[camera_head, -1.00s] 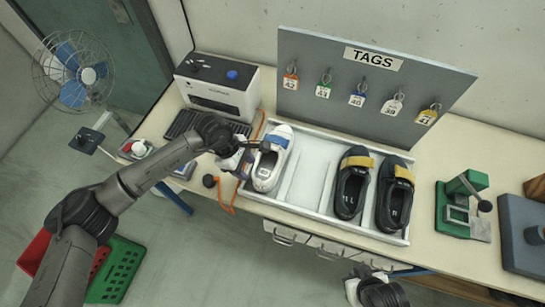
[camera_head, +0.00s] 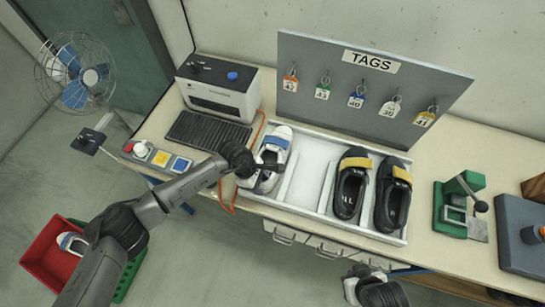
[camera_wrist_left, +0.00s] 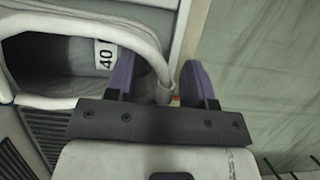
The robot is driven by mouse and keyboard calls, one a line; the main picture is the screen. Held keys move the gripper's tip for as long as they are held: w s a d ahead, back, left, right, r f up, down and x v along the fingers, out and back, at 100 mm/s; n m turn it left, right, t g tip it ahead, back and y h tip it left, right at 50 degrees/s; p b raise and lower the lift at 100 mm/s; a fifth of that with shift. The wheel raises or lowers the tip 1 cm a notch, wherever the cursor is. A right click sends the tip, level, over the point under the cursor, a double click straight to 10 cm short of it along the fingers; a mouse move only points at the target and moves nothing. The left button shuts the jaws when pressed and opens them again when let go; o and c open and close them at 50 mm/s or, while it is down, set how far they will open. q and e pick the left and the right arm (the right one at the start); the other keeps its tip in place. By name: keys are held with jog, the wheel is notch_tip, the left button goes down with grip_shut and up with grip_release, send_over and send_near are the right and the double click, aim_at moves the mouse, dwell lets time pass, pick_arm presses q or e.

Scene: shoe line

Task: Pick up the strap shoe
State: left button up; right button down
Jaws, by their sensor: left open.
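A white shoe with a blue strap (camera_head: 276,143) lies in the left part of the tray; my left gripper (camera_head: 262,170) is over its near end and partly hides it. In the left wrist view the shoe's light rim (camera_wrist_left: 139,38) and dark inside with a "40" label show. My left gripper (camera_wrist_left: 160,82) is open, one finger at the shoe opening and the other beyond the rim; I cannot tell whether they touch it. Two black shoes with yellow straps (camera_head: 351,182) (camera_head: 393,193) lie in the tray's right part. My right gripper (camera_head: 362,283) is low at the bottom edge, its fingers unclear.
The white tray (camera_head: 318,216) has an empty middle section. A TAGS board (camera_head: 330,100) stands behind it, a printer (camera_head: 218,88) behind left, a green press (camera_head: 458,205) to the right. A red crate (camera_head: 42,252) on the floor holds another white shoe with a blue strap (camera_head: 72,243).

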pick_arm(q)
jog(key=shift+f, duration=0.1)
grip_shut()
dwell(0.4)
